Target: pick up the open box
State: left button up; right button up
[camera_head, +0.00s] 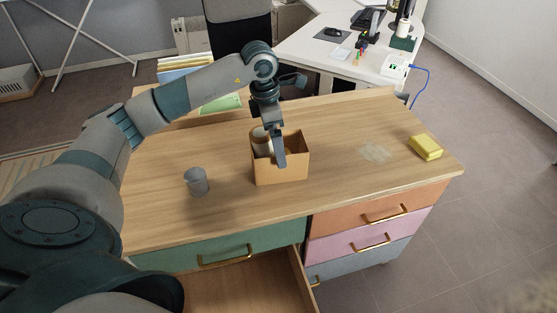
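The open box (283,174) is a small tan carton without a lid, upright on the wooden desk. A pale cylinder (262,141) stands inside it at the left. My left arm reaches in from the left, and my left gripper (280,160) points down over the box. One fingertip overlaps the box's opening and near wall in the picture. I cannot tell whether it touches the box or whether the fingers are apart. The far inside of the box is partly hidden by the gripper. My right gripper is out of view.
A grey cup (196,182) stands left of the box. A yellow block (426,147) lies near the right edge, with a pale patch (376,152) on the desk (340,125) beside it. A lower drawer (245,292) is pulled open at the front. Folders (184,65) stand behind.

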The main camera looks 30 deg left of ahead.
pick_arm(q)
jog(key=shift+d+f, duration=0.15)
jog(key=shift+f, duration=0.25)
jog(key=f, duration=0.1)
jog(key=f+p, duration=0.1)
jog(key=f, duration=0.1)
jog(key=shift+w+d+f, duration=0.25)
jog(key=shift+d+f, duration=0.15)
jog(key=shift+f, duration=0.25)
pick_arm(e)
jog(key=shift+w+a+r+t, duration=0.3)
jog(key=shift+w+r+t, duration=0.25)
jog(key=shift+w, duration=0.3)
pick_arm(q)
jog(key=c, duration=1.2)
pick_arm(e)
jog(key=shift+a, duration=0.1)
